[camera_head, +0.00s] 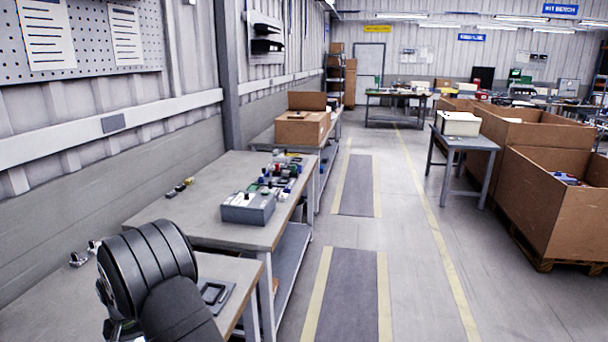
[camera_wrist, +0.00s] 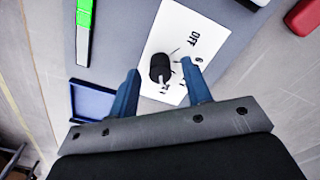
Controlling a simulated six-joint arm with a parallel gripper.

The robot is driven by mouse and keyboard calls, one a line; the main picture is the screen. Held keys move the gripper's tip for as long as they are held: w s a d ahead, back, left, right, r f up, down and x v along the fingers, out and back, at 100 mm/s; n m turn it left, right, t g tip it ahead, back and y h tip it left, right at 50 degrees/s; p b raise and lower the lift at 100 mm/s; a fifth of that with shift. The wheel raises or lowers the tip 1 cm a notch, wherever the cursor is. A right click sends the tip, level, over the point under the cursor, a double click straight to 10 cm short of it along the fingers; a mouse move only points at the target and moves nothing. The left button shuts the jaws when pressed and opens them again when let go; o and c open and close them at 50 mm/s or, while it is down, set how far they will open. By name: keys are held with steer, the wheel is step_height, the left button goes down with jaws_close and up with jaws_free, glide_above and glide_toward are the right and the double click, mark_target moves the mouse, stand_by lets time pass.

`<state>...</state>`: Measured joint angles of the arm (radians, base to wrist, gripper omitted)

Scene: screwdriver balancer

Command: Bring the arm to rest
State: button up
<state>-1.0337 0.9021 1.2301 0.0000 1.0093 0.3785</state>
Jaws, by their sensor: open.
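My gripper (camera_wrist: 160,67) is open in the wrist view, its two blue fingers spread apart. A black rotary knob (camera_wrist: 160,66) on a white plate (camera_wrist: 186,28) marked "OFF" appears between the fingertips. I see no finger touching the knob, and I cannot tell how far above it the fingers are. In the head view my arm's dark links fill the lower left over the near bench, and the gripper itself is hidden.
The aisle at right is clear.

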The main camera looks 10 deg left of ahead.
steer(key=n, duration=1.2)
stand_by(0.3)
stand_by(0.3)
